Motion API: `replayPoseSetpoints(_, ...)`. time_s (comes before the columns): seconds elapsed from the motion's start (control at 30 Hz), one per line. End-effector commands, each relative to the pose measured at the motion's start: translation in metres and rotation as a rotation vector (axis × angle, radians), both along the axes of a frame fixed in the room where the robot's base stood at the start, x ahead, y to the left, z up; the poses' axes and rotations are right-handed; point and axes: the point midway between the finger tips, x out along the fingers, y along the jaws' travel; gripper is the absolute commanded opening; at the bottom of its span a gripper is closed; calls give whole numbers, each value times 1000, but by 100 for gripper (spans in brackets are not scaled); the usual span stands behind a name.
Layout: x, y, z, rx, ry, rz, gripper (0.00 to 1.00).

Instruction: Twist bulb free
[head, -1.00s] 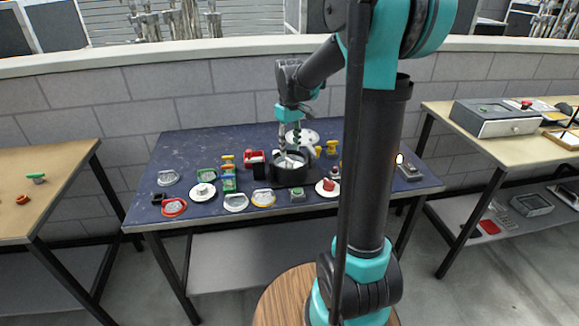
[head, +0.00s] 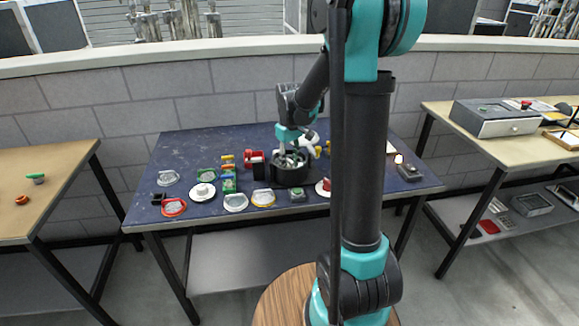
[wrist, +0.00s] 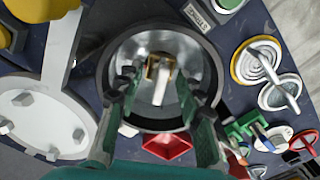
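A round black lamp housing (head: 291,173) stands at the middle of the blue table; in the wrist view its shiny bowl (wrist: 205,62) opens toward me. Inside it, a slim white bulb (wrist: 161,88) sits at a brass-coloured socket (wrist: 151,68). My gripper (head: 293,156) points down into the housing. In the wrist view my gripper (wrist: 158,92) is open, its green-padded fingers on either side of the bulb with gaps between. In the head view the bulb is hidden by the fingers and rim.
Round gauges and lids, such as a red-rimmed one (head: 174,207), crowd the table (head: 270,218) left and front. A white disc (wrist: 45,122) with a handle lies close beside the housing. A glowing point (head: 398,159) tops a dark box (head: 409,172) on the right.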

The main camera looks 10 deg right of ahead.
Motion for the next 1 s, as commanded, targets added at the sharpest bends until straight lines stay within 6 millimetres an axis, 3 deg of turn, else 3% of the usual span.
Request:
replayPoseSetpoints(0.03, 0, 0, 0, 0, 0, 0, 28)
replayPoseSetpoints(0.27, 0, 0, 0, 0, 0, 0, 0)
replayPoseSetpoints(0.43, 0, 0, 0, 0, 0, 23, 0)
replayPoseSetpoints(1.0, 0, 0, 0, 0, 0, 409, 0)
